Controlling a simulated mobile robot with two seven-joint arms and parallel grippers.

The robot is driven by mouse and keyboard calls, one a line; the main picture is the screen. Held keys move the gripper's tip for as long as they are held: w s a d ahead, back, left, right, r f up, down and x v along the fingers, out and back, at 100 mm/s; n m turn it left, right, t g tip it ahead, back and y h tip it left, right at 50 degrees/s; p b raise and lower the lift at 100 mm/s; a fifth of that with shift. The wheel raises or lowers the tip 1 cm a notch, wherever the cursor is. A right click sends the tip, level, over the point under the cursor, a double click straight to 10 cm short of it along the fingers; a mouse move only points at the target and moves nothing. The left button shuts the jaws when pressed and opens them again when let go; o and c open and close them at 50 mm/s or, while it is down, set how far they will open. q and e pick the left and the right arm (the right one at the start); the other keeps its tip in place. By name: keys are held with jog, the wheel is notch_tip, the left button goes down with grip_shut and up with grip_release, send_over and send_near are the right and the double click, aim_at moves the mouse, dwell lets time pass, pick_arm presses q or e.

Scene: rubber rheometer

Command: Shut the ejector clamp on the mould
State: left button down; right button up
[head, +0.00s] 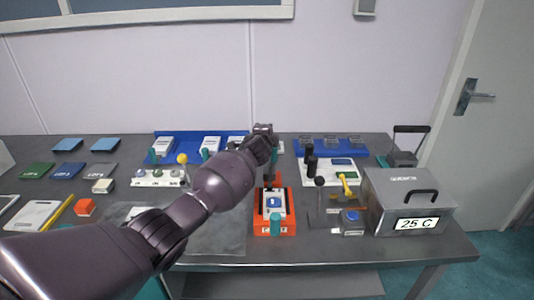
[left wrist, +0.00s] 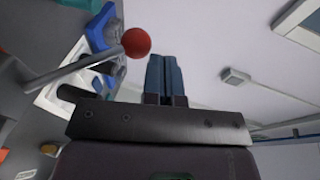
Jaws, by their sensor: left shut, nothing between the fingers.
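An orange fixture (head: 290,222) stands near the front of the bench, with a white and blue block in it, perhaps the mould (head: 274,203), and a teal grip (head: 275,222) at its front. My left arm reaches in from the left, and its gripper (head: 264,129) is just behind the fixture. In the left wrist view its two blue-grey fingers (left wrist: 167,77) are together and empty. A red ball knob (left wrist: 136,42) on a grey lever (left wrist: 75,73) is just left of the fingertips, seemingly apart from them. Whether this lever is the clamp's, I cannot tell. My right gripper is out of view.
A grey oven-like box reading 25 C (head: 410,200) stands at the right. A black-knobbed lever (head: 320,182) and yellow tool (head: 346,184) are right of the fixture. Blue trays (head: 300,151) line the back. Coloured pads (head: 67,171) lie left.

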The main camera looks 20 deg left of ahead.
pick_arm(q)
jog(key=shift+w+a+f+b, duration=0.15)
jog(key=shift+w+f+b, duration=0.05)
jog(key=shift+w, duration=0.2)
jog(key=shift+w+a+f+b, duration=0.1)
jog(key=shift+w+f+b, duration=0.1)
jog(key=shift+w, duration=0.2)
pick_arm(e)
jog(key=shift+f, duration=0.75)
pick_arm(q)
jog(key=shift+f, duration=0.1)
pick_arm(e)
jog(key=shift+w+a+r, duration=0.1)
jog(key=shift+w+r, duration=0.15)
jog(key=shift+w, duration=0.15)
